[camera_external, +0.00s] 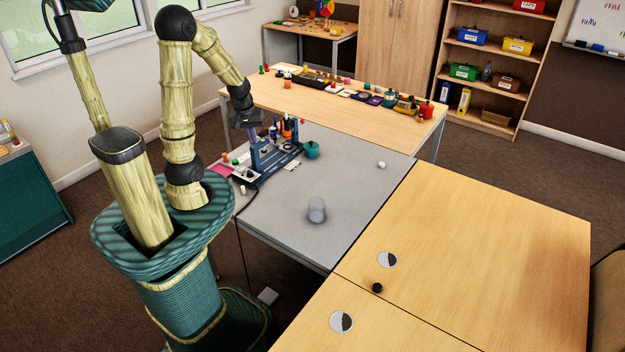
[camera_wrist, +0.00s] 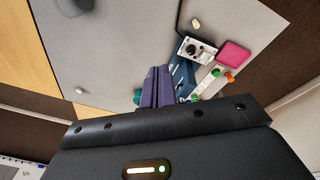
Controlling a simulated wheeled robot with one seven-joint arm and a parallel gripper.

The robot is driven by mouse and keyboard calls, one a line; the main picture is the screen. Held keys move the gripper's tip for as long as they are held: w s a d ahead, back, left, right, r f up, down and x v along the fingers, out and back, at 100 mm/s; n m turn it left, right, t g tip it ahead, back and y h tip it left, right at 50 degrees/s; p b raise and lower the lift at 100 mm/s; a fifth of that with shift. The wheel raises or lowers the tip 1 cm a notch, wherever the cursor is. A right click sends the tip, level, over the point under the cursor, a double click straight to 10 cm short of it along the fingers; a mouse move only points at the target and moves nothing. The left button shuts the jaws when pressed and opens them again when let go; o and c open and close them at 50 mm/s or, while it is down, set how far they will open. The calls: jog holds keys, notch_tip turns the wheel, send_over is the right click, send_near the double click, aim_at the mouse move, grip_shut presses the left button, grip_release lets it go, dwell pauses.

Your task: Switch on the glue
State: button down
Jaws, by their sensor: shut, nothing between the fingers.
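A blue device (camera_external: 264,158) stands at the far left of the grey table, with several small items on and around it. A small pale box with a black knob (camera_wrist: 196,49) sits beside the blue device (camera_wrist: 181,78) in the wrist view, with a dark cable running from it. Whether the knob is on or off is too small to tell, and no glue label is readable. My gripper (camera_external: 251,134) hangs above the left part of the device. Its purple fingers (camera_wrist: 157,72) are shut together and empty, apart from the knob in the wrist view.
A teal pot (camera_external: 311,150) stands right of the device. A pink pad (camera_wrist: 235,54) lies near the box. A translucent cylinder (camera_external: 317,210) and a white ball (camera_external: 382,165) are on the grey table (camera_external: 290,225). The table's middle is mostly clear.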

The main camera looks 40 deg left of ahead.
jog(key=w+a+f+n+g+b, duration=0.1)
jog(key=w+a+f+n, duration=0.3)
jog(key=a+n, duration=0.7)
jog(key=n+h+b, duration=0.1)
jog(key=n+h, duration=0.1)
jog(key=n, duration=1.5)
send_over(243, 169)
jog(key=a, duration=0.2)
notch_tip(243, 169, down, 4)
jog(key=shift+a+f+n+g, duration=0.3)
jog(key=shift+a+n+g, duration=0.1)
jog(key=shift+n, duration=0.2)
jog(key=shift+d+f, duration=0.1)
jog(key=f, duration=0.4)
jog(key=d+f, duration=0.1)
jog(key=f, duration=0.8)
jog(key=shift+d, duration=0.4)
jog(key=shift+d+f, duration=0.1)
jog(key=shift+f, duration=0.25)
